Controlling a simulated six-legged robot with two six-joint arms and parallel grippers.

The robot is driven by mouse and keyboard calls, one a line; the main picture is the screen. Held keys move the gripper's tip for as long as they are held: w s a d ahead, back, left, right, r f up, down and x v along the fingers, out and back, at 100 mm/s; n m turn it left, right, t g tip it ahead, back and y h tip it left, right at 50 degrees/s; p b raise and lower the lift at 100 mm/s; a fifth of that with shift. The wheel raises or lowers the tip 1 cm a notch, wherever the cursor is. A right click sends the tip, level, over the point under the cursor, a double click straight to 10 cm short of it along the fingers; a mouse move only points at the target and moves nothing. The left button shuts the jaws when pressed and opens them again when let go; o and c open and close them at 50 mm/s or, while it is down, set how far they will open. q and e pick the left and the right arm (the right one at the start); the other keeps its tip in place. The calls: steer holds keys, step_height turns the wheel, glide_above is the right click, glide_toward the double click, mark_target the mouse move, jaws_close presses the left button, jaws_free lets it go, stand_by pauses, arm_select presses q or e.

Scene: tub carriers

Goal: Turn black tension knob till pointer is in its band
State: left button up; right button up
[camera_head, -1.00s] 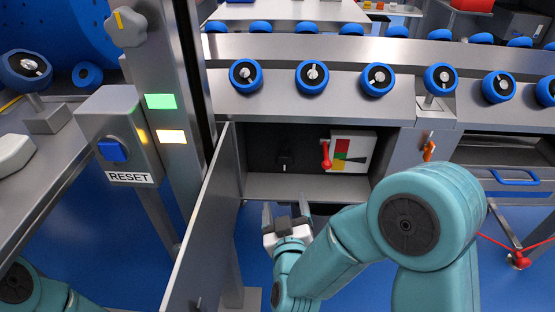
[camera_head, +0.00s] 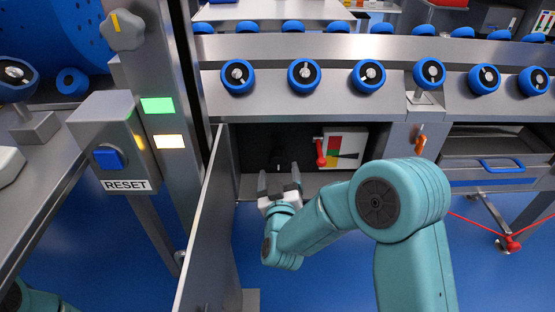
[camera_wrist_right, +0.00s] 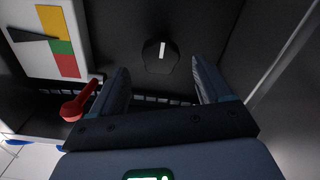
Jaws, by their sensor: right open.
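The black tension knob (camera_wrist_right: 160,57) sits on the dark back wall of the open cabinet, its white mark upright in the wrist view; it shows small in the head view (camera_head: 279,161). My right gripper (camera_wrist_right: 162,88) is open, its fingers apart on either side below the knob, not touching it as far as I see. It also shows at the cabinet mouth in the head view (camera_head: 279,174). The white gauge plate (camera_wrist_right: 75,20) has yellow, green and red bands. Its black pointer (camera_wrist_right: 28,36) has its tip near the yellow-green border. My left gripper is out of view.
A red lever (camera_wrist_right: 78,105) stands beside the gauge, left of my right gripper in the wrist view. The open cabinet door (camera_head: 207,225) bounds the left side. A RESET box (camera_head: 117,140) stands further left. Blue rollers (camera_head: 304,75) line the rail above.

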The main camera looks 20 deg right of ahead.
mark_target(279, 163)
steer(key=x, duration=0.6)
steer(key=c, duration=1)
